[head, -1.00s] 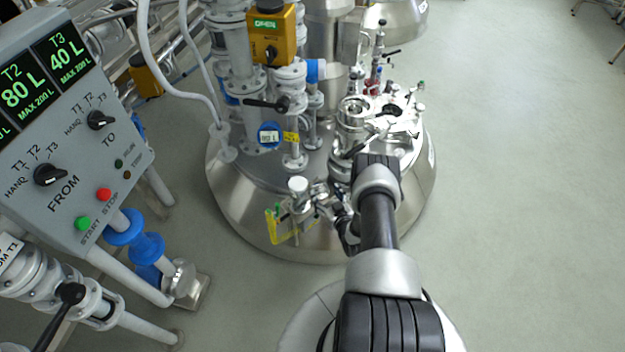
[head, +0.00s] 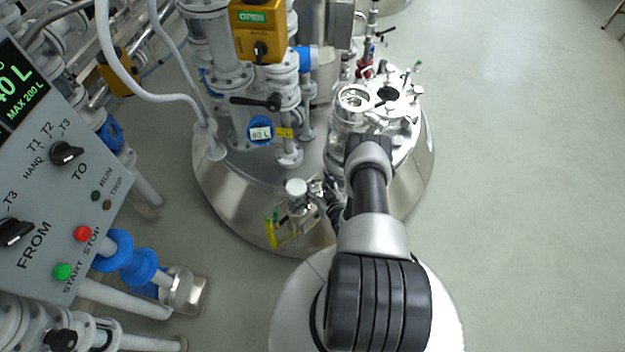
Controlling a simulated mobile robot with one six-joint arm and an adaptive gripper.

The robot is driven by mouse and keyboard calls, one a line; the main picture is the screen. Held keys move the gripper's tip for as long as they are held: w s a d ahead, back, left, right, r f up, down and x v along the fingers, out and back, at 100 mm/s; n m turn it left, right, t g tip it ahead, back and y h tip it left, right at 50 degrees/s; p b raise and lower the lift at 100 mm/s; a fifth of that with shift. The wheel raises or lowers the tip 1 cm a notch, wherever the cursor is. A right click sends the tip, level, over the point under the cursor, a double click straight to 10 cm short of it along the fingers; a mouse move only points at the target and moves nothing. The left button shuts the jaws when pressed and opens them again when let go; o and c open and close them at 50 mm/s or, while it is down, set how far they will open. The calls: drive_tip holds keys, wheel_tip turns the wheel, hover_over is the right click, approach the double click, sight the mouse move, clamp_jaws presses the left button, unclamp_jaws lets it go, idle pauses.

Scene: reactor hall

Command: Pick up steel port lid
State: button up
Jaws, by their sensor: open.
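The steel reactor (head: 225,195) stands ahead with a cluster of shiny fittings on its top. A round port (head: 354,99) and a dark round opening (head: 388,93) show on that top. I cannot single out the steel port lid among the bright metal parts, some of which my arm hides. My arm reaches over the near side of the reactor. My gripper (head: 317,192) is small, partly hidden and hard to separate from the metal fittings left of my arm. It is open, and I see nothing held in it.
Pipes and a yellow actuator marked OPEN (head: 258,18) rise at the back left. A control panel (head: 65,190) with knobs and buttons fills the left side. A yellow-green part (head: 283,232) shows at the reactor's near edge. The floor (head: 530,200) on the right is clear.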

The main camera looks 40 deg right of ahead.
drive_tip(key=shift+s+r, duration=0.1)
drive_tip(key=shift+s, duration=0.05)
drive_tip(key=shift+c, duration=0.3)
drive_tip(key=c, duration=1)
drive_tip(key=shift+o, duration=0.2)
drive_tip(key=shift+r, duration=0.15)
wheel_tip(320, 180, up, 28)
drive_tip(key=p, duration=1)
drive_tip(key=shift+p, duration=0.4)
